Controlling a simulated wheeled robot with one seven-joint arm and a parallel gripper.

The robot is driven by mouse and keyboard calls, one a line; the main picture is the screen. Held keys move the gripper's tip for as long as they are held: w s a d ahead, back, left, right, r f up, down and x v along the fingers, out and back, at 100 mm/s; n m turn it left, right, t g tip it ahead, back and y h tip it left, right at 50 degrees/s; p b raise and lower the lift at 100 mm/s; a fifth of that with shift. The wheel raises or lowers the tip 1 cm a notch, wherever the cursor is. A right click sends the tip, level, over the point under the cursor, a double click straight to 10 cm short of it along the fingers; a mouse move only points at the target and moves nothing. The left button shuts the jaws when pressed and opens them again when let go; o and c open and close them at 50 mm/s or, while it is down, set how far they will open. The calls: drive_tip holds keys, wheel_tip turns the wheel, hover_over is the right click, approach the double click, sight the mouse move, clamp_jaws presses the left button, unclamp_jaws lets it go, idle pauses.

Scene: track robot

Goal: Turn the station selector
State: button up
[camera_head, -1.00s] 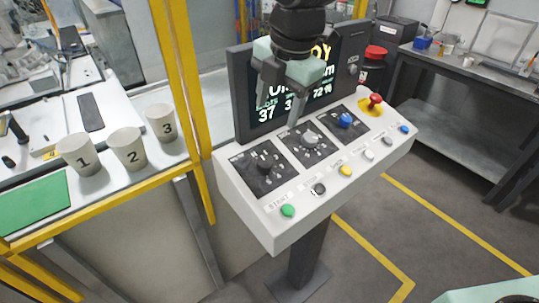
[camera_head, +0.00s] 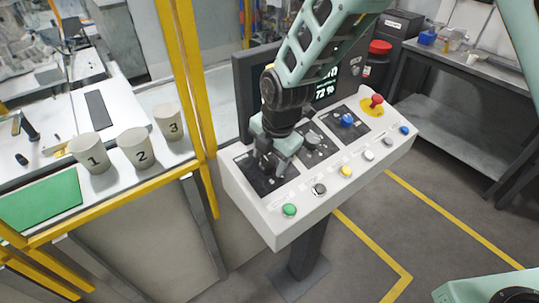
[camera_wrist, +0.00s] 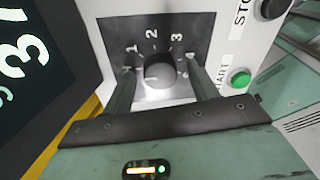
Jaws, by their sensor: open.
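The dark selector knob (camera_wrist: 160,72) sits on a black dial plate (camera_wrist: 202,28) with numerals around it, 1, 2 and 3 being readable in the wrist view. My gripper (camera_head: 266,167) is over the leftmost dial of the white console (camera_head: 234,181) and mostly hides that dial in the head view. In the wrist view, my gripper's fingers stand open, one on each side of the knob. Gaps show between the fingers and the knob, and I cannot tell any contact.
A middle dial (camera_head: 312,139) and a blue knob (camera_head: 347,120) lie right of my gripper. A green button (camera_head: 289,210), several other buttons and a red emergency stop (camera_head: 376,100) are on the console. The screen (camera_head: 323,93) stands behind. A yellow post (camera_head: 182,75) and numbered cups are left.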

drive_tip(key=c, duration=1)
